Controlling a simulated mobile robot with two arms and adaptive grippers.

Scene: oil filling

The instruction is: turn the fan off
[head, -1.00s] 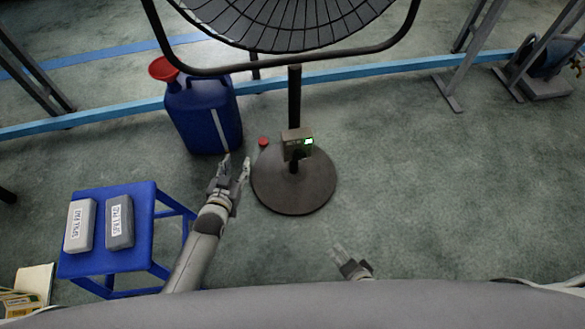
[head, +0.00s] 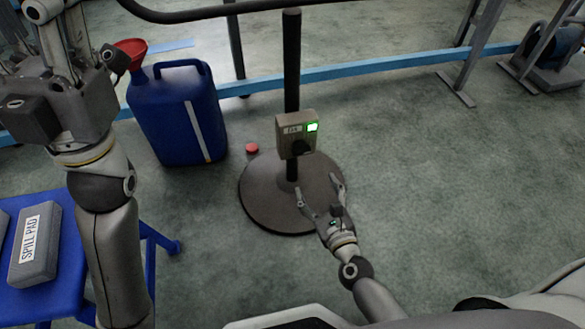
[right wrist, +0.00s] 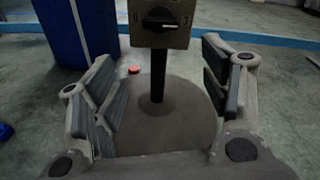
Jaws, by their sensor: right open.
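The fan's control box (head: 296,135) is fixed on its dark post (head: 291,62) above a round base (head: 262,195). A green light glows on its front, above a black knob (head: 300,147). The knob also shows in the right wrist view (right wrist: 160,19), with a 0 at left and a 3 at right; its white mark points right. My right gripper (head: 319,186) is open and empty, below and in front of the box, over the base. My left gripper (head: 62,52) is raised at upper left, seen from behind; its fingers are unclear. The fan head is out of frame.
A blue jug (head: 178,115) with a red funnel (head: 131,50) stands left of the fan. A red cap (head: 252,148) lies beside the base. A blue stool (head: 60,290) at lower left bears grey spill pads (head: 36,245).

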